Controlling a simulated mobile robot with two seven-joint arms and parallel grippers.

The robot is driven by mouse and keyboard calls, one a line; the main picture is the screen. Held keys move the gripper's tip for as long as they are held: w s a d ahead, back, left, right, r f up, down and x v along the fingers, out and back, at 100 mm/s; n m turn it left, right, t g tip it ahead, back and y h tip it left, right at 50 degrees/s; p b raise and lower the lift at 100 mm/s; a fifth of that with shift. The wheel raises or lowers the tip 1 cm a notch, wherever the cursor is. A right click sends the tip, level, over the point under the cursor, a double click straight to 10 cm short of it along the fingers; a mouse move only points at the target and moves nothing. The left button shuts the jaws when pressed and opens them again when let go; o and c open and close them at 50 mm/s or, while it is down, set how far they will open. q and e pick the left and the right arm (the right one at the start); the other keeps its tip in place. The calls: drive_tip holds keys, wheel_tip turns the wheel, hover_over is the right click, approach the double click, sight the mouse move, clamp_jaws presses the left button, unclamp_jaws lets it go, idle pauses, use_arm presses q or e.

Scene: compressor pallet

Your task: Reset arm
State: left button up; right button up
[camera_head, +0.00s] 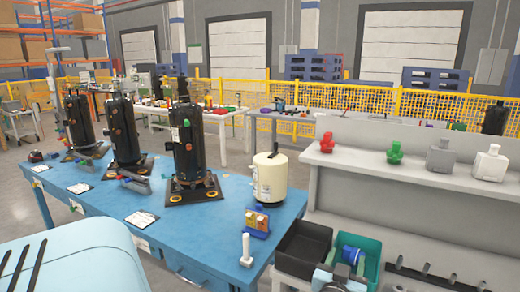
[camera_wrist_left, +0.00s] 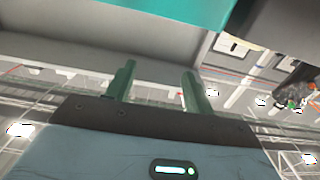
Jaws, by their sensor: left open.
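My left gripper (camera_wrist_left: 159,68) shows in the left wrist view as two green fingers standing well apart above a dark mount. It is open, with nothing between the fingers. That view looks upside down, with bright ceiling lights low in the picture and a teal edge across its top. In the head view I cannot make out the left fingers clearly.
A blue table (camera_head: 190,228) bears several black compressors (camera_head: 190,150) and a cream tank (camera_head: 270,178). A black bin (camera_head: 303,245) and a teal bin (camera_head: 374,258) stand to its right. A grey shelf (camera_head: 420,178) holds red, green and grey parts.

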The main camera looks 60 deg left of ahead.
use_arm(q)
drive_tip(key=s+d+f+m+g+h+p, duration=0.1)
drive_tip(key=s+d+f+m+h+p, duration=0.2)
drive_tip(key=s+f, duration=0.45)
drive_tip(key=s+d+f+m+g+h, duration=0.25)
drive_tip(key=s+d+f, duration=0.25)
drive_tip(key=s+f, duration=0.25)
drive_tip(key=s+d+f+m+g+h+p, duration=0.1)
drive_tip(key=s+d+f+h, duration=0.1)
drive_tip(key=s, duration=0.9)
drive_tip(key=s+d+f+m+g+h+p, duration=0.1)
drive_tip(key=s+d+f, duration=0.4)
drive_tip(key=s, duration=0.6)
drive_tip(key=shift+s+d+f+g+h+p, duration=0.2)
drive_tip(key=shift+f+g+h+p, duration=0.4)
drive_tip(key=shift+h, duration=0.65)
use_arm(e)
drive_tip(key=w+r+t, duration=0.1)
drive_tip(key=w+r, duration=0.4)
drive_tip(key=r, duration=0.2)
drive_tip(key=shift+d+r+t, duration=0.3)
drive_tip(key=shift+d+r, duration=0.05)
drive_tip(key=shift+d, duration=0.05)
use_arm(q)
drive_tip(key=shift+a+m, duration=0.1)
drive_tip(key=shift+m, duration=0.15)
use_arm(e)
drive_tip(key=shift+a, duration=0.1)
